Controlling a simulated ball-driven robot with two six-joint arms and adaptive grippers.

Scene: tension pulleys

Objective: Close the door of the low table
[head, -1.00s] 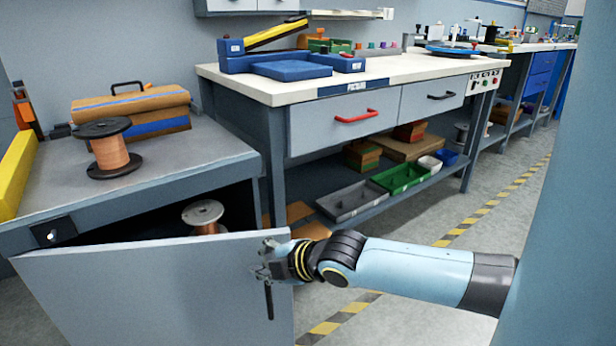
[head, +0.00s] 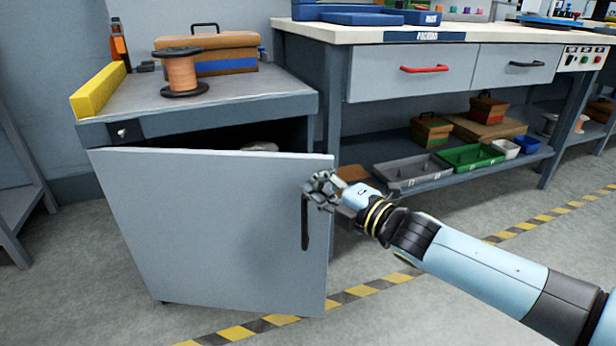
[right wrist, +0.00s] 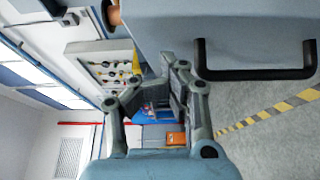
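The low table (head: 235,98) stands at the left with a grey top. Its grey door (head: 200,225) is partly open, its right edge standing out from the cabinet front, with a dark gap above it. A black vertical handle (head: 305,222) is near the door's right edge. My right gripper (head: 322,190) is at the door's upper right edge, beside the handle's top; I cannot tell if it touches. The right wrist view shows its fingers (right wrist: 148,92) spread and empty, with the door (right wrist: 240,25) and handle (right wrist: 255,73) beside them. My left gripper is out of view.
A copper spool (head: 180,72), a brown case (head: 215,52) and a yellow bar (head: 100,90) are on the low table. A workbench (head: 400,34) with drawers and shelf trays stands right behind. The floor before the door is clear, with a striped line (head: 345,298).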

